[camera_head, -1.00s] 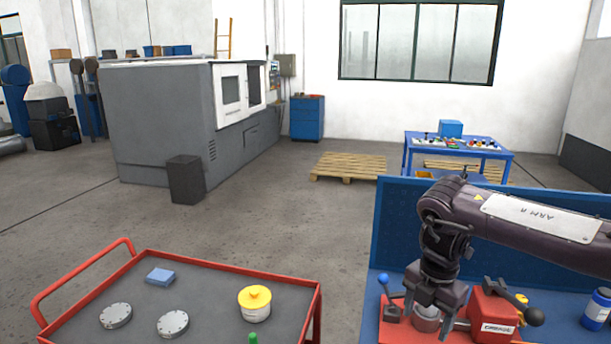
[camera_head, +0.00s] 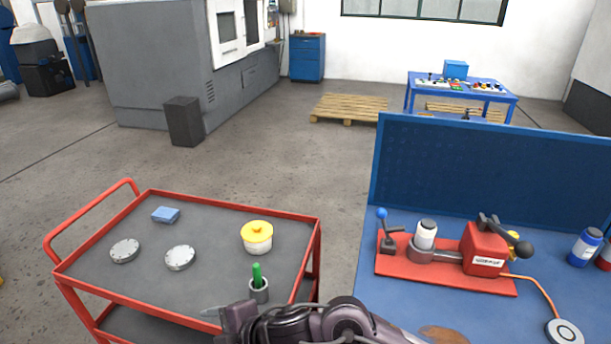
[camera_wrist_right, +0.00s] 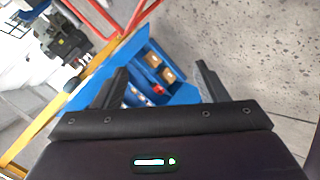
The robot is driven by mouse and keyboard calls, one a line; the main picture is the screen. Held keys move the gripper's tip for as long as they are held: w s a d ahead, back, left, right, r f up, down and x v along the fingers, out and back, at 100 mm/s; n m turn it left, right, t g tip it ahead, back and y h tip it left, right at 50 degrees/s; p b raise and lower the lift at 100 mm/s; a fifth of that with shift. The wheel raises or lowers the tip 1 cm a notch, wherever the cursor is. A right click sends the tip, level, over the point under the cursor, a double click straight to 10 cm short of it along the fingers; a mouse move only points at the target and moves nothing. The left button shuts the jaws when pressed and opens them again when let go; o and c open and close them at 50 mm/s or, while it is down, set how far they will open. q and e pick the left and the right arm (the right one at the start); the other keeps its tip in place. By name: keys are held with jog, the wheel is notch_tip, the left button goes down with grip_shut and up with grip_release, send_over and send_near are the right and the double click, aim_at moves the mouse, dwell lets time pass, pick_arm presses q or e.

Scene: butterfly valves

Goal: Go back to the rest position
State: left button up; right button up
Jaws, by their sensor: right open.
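My right arm crosses the bottom of the head view, with its gripper (camera_head: 225,313) at the near edge of the red-rimmed cart, clear of the bench. In the right wrist view its two fingers (camera_wrist_right: 158,88) are spread, with nothing between them. The red fixture (camera_head: 445,270) on the blue bench holds a white-topped cylindrical part (camera_head: 426,236) upright in its grey ring. A blue-knobbed lever (camera_head: 383,230) stands to its left, and a red block labelled as a grease unit (camera_head: 485,250) to its right. My left gripper is not in view.
The cart (camera_head: 318,232) carries two grey discs (camera_head: 125,250), a blue block (camera_head: 166,214), a yellow-lidded pot (camera_head: 257,238) and a green-handled tool in a cup (camera_head: 259,285). A blue back panel (camera_head: 490,170) borders the bench. A blue bin (camera_wrist_right: 150,75) shows in the wrist view.

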jog(key=w+d+r+m+t+h, duration=0.15)
jog(key=d+m+t+h, duration=0.3)
jog(key=d+m, duration=1)
jog(key=s+d+f+m+g+h, duration=0.2)
jog(key=s+d+f+m, duration=0.15)
jog(key=d, duration=0.35)
jog(key=s+d+f+m+g+h, duration=0.2)
jog(key=s+d+f, duration=0.1)
jog(key=s+d, duration=0.3)
jog(key=s+d+f+m+g+h, duration=0.1)
jog(key=s+d+f+m+h, duration=0.15)
jog(key=d, duration=0.55)
notch_tip(320, 180, down, 30)
jog(key=s+f+g+y, duration=0.1)
jog(key=s+g, duration=0.1)
jog(key=s, duration=0.1)
jog(key=s+d+f, duration=0.3)
jog(key=s+f, duration=1.3)
jog(key=s, duration=0.2)
jog(key=shift+s+d+f+g, duration=0.15)
jog(key=shift+s+d+g, duration=0.05)
jog(key=shift+s+g, duration=0.15)
